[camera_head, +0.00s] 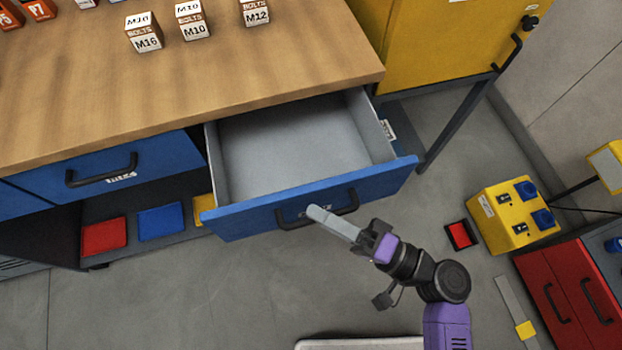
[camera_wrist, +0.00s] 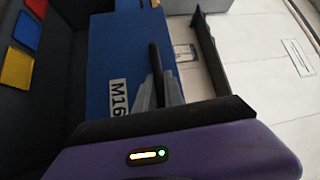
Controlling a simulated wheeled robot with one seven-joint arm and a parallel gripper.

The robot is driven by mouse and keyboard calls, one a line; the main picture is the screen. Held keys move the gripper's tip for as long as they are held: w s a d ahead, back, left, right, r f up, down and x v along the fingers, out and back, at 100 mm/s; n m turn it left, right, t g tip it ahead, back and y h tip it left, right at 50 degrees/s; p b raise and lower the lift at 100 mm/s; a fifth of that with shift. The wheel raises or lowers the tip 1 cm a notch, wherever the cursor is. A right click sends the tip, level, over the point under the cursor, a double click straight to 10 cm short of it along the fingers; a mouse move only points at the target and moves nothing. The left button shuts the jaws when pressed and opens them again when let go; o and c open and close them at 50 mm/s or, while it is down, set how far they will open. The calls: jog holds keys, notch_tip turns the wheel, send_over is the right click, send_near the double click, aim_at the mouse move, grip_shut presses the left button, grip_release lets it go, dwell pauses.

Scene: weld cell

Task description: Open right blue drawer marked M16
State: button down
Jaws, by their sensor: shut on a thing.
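The right blue drawer (camera_head: 305,205) under the wooden bench is pulled well out. Its grey inside is empty. In the wrist view its blue front (camera_wrist: 115,60) carries a white M16 label (camera_wrist: 118,97). The drawer has a black bar handle (camera_head: 340,204), which also shows in the wrist view (camera_wrist: 155,62). My gripper (camera_head: 318,214) reaches the handle from the front right, with its grey fingers shut on the bar. In the wrist view the fingers (camera_wrist: 158,92) close around the handle beside the label. The fingers partly cover the label in the head view.
The left blue drawer (camera_head: 110,170) is shut. Red (camera_head: 104,236), blue (camera_head: 160,222) and yellow bins sit below. Small bolt boxes (camera_head: 145,32) stand on the bench top (camera_head: 250,60). A yellow cabinet (camera_head: 440,45), yellow socket box (camera_head: 508,222) and red cabinet (camera_head: 580,290) are at right. Floor at left front is clear.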

jog(key=s+d, duration=0.2)
jog(key=s, duration=0.4)
jog(key=shift+s, duration=0.35)
jog(key=c, duration=1.5)
grip_release()
jog(key=shift+o, duration=0.2)
jog(key=b+v, duration=0.1)
jog(key=v, duration=0.7)
